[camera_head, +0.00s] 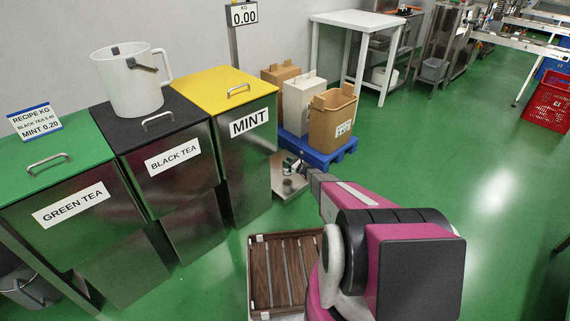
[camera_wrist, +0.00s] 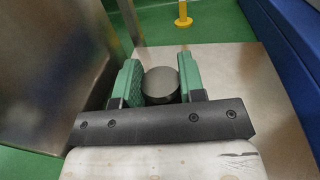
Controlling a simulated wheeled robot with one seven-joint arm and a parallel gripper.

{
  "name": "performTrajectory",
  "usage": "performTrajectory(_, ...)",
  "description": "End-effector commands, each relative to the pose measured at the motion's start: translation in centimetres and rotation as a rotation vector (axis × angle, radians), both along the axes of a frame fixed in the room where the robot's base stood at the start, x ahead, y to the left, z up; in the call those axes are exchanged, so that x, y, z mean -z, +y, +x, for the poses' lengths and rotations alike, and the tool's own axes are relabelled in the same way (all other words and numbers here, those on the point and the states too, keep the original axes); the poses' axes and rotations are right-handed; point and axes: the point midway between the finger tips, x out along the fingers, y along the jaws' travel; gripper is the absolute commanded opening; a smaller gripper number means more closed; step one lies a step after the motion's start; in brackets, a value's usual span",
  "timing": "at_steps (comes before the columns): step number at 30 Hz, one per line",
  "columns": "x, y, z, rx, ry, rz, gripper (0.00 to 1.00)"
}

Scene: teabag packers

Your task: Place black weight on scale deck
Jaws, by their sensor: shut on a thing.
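The black weight (camera_wrist: 161,90) is a short dark cylinder seen from above in the wrist view. My gripper (camera_wrist: 160,72) has its green fingers on either side of it and is shut on it. The steel scale deck (camera_wrist: 228,75) lies below the gripper in the wrist view; the gap between weight and deck is hard to judge. In the head view the scale deck (camera_head: 291,188) is on the floor beside the mint bin, with my gripper (camera_head: 293,162) over it. The weight is too small to make out there. The scale display (camera_head: 243,14) reads 0.00.
The steel mint bin (camera_head: 250,150) stands close on the deck's left. A blue pallet (camera_head: 318,158) with several bags is close behind it. A brown slatted crate (camera_head: 285,270) is in front. A yellow post (camera_wrist: 183,14) stands past the deck. Green floor is open on the right.

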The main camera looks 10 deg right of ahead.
Motion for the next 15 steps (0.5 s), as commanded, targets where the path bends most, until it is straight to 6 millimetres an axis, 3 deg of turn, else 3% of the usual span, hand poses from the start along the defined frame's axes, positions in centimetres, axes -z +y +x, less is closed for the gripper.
performTrajectory(5,0.3,0.0,0.1,-0.002,-0.004,0.006,0.00)
performTrajectory(15,3.6,0.0,0.1,-0.002,-0.005,0.006,0.00)
